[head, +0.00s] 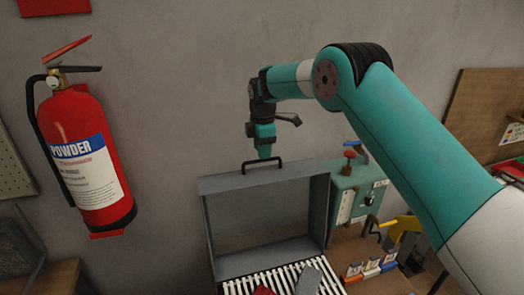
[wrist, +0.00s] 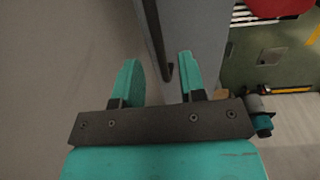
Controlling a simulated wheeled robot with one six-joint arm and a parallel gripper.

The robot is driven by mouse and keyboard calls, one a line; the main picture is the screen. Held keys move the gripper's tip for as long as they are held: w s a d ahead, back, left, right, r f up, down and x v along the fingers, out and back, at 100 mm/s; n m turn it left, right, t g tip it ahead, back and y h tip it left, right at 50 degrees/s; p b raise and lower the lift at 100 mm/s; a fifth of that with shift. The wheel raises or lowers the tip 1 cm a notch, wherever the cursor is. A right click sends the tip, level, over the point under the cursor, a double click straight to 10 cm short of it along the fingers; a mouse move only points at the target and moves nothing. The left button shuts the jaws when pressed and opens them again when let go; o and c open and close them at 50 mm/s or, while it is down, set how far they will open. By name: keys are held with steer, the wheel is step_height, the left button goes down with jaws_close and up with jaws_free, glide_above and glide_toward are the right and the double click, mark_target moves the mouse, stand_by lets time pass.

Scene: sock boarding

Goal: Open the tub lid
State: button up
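The grey tub lid (head: 318,212) stands raised, close to upright, at the back of the tub, with its hollow inner face towards the head camera. Its dark handle (head: 262,163) is on the top edge. My gripper (head: 264,153) points down right at the handle. In the wrist view, the two teal fingers of my gripper (wrist: 158,75) are apart. The lid (wrist: 197,25) and the dark handle (wrist: 160,45) show between and beyond them, the handle nearer the right finger. I cannot see clear contact on both sides of the handle.
A white slatted rack (head: 240,286) with red and grey items lies below the lid. A green machine (head: 350,190) stands close on the right. A red fire extinguisher (head: 88,155) hangs on the left wall.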

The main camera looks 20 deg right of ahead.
steer(key=shift+f+p, duration=0.4)
steer(key=shift+f, duration=1.1)
steer(key=shift+c, duration=0.5)
jaws_close()
